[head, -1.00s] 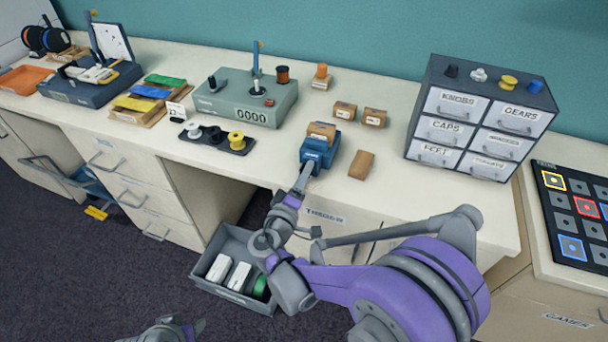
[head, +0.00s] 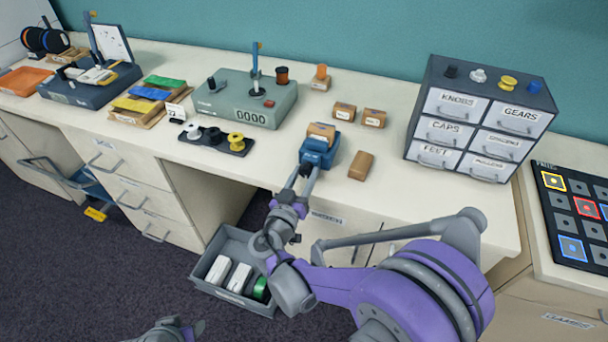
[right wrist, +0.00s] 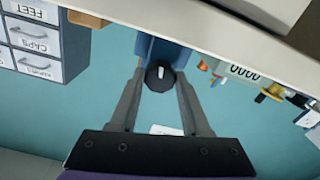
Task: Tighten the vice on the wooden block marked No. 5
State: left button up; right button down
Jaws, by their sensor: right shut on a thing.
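The blue vice (head: 318,152) stands at the front edge of the bench, and a wooden block (head: 321,129) sits in its top between the jaws. The number on the block is too small to read. My right gripper (head: 303,178) is at the front of the vice. In the right wrist view, its fingers (right wrist: 160,88) are closed around the sides of a dark round knob (right wrist: 159,76) with a white mark, on the blue vice (right wrist: 165,47). Part of my left gripper (head: 185,329) shows low at the bottom edge, away from the bench; its fingers are unclear.
Loose wooden blocks (head: 361,165) lie right of and behind the vice. A counter box (head: 245,98) and a spool tray (head: 215,140) stand left. A labelled drawer cabinet (head: 480,120) stands right. An open grey bin (head: 240,273) is below the bench front.

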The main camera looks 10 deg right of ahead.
jog(key=m, duration=1.1)
jog(key=shift+m+p, duration=0.4)
jog(key=shift+m, duration=0.5)
jog(key=shift+r+m+p, duration=0.1)
jog(key=shift+m+p, duration=0.55)
jog(key=shift+m, duration=0.15)
jog(key=m+p, duration=0.1)
jog(key=p, duration=0.1)
jog(key=shift+m+p, duration=0.35)
jog(key=shift+m, duration=0.05)
jog(key=shift+m+p, duration=0.5)
jog(key=shift+p, duration=0.3)
jog(key=shift+s, duration=0.1)
jog(key=shift+c, duration=1.8)
grip_release()
